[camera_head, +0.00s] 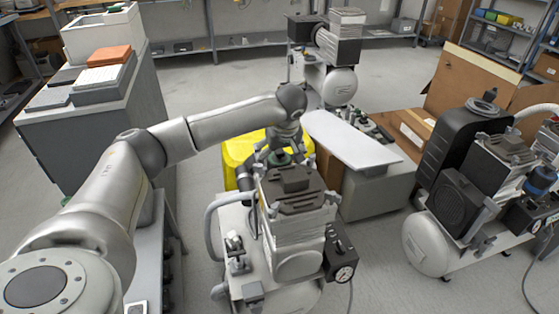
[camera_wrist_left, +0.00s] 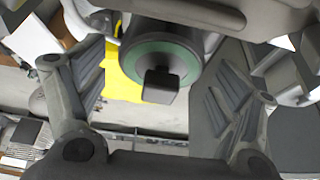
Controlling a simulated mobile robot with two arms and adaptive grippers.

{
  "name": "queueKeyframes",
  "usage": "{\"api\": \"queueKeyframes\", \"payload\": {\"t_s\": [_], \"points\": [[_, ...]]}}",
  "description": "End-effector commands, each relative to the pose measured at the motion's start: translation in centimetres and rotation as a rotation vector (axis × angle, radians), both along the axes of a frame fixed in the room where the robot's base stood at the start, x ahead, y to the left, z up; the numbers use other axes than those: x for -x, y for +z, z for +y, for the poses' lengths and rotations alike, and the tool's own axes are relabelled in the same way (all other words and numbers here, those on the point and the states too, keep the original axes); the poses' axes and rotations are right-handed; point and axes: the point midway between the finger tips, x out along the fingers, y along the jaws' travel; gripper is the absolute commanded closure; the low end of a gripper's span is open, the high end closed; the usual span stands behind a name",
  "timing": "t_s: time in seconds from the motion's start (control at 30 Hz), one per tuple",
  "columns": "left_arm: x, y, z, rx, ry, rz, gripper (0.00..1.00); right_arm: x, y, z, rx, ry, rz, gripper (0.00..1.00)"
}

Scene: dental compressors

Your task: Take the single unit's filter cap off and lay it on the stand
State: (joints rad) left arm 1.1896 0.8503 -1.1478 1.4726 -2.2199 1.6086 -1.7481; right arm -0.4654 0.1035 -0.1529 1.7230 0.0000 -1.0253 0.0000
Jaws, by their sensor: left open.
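The single unit (camera_head: 295,215) is a compressor with a dark finned head, standing front centre in the head view. My left gripper (camera_head: 272,168) is at the far side of its head, partly hidden by it. In the left wrist view the filter cap (camera_wrist_left: 160,84) shows as a round dark part with a green ring and a black knob. The fingers of my left gripper (camera_wrist_left: 160,100) are open on either side of it, with visible gaps. A pale flat-topped grey stand (camera_head: 352,142) is just right of the gripper. My right gripper is not in view.
A yellow object (camera_head: 238,152) is behind the gripper. A twin-looking black and silver compressor (camera_head: 470,185) stands at right, and another compressor (camera_head: 338,75) stands behind the stand. A grey cabinet (camera_head: 95,125) with boxes is at left. Floor is clear at the upper left centre.

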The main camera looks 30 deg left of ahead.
Motion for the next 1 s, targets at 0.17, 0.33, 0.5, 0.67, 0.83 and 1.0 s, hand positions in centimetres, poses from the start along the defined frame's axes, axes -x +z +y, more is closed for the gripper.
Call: {"api": "queueKeyframes", "payload": {"t_s": [0.17, 0.33, 0.5, 0.67, 0.83, 1.0], "points": [[-0.09, -0.18, 0.03, 0.000, -0.002, -0.002, 0.14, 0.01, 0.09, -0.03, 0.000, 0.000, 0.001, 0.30], [-0.08, -0.16, 0.02, 0.000, -0.001, 0.000, 0.27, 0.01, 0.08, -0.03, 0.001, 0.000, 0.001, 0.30], [-0.08, -0.15, 0.01, 0.000, -0.001, 0.000, 0.49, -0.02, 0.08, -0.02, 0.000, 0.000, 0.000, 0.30], [-0.08, -0.13, 0.02, 0.000, -0.001, 0.000, 0.58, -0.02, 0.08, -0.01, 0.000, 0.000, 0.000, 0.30], [-0.08, -0.08, 0.03, 0.000, -0.001, 0.000, 0.58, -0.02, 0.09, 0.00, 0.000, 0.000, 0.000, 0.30], [-0.12, 0.75, 0.03, 0.000, -0.001, -0.002, 0.58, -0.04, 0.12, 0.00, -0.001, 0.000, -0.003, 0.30]]}}
